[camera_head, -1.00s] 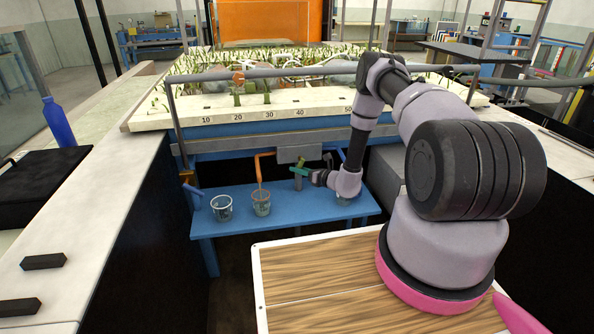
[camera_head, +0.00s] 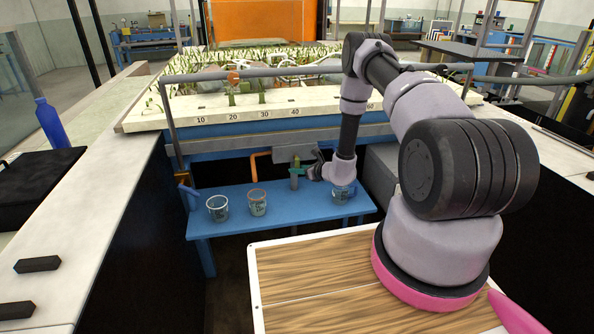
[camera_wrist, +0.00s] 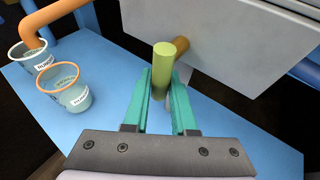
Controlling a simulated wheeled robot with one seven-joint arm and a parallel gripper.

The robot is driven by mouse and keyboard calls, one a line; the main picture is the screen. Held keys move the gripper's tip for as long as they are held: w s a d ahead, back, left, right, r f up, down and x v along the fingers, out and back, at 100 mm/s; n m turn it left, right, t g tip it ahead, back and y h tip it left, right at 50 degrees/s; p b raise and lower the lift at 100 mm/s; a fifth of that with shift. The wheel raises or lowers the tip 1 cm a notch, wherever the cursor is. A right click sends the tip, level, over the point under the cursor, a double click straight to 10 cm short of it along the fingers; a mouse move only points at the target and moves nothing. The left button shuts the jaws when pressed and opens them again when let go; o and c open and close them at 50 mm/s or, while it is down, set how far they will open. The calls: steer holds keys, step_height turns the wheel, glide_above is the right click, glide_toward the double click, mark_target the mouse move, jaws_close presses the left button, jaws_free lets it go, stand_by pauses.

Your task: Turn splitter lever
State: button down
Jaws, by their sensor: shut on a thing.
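The splitter lever is a short yellow-green cylinder (camera_wrist: 162,68) at the end of a brown shaft (camera_wrist: 181,47). The shaft comes out of a grey box (camera_wrist: 225,40). In the wrist view, the teal fingers of my gripper (camera_wrist: 160,95) are shut on the lever, one on each side, and its top stands above them. In the head view, the lever (camera_head: 294,170) shows small and green below the front of the grey box (camera_head: 293,153). My gripper (camera_head: 306,172) reaches it from the right; its fingers are hard to make out there.
Below is a blue shelf (camera_head: 285,212) with clear cups: a left one (camera_head: 217,208), a middle one (camera_head: 257,203) and a right one (camera_head: 342,192) partly behind my arm. An orange pipe (camera_head: 261,154) is left of the box. The planted flume bed (camera_head: 190,115) is above.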

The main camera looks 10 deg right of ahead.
steer(key=c, duration=0.7)
jaws_free()
steer(key=shift+c, duration=0.2)
steer(key=shift+s+d, duration=0.1)
steer(key=v, duration=1)
steer(key=shift+s, duration=0.25)
steer(key=shift+d+r, duration=0.1)
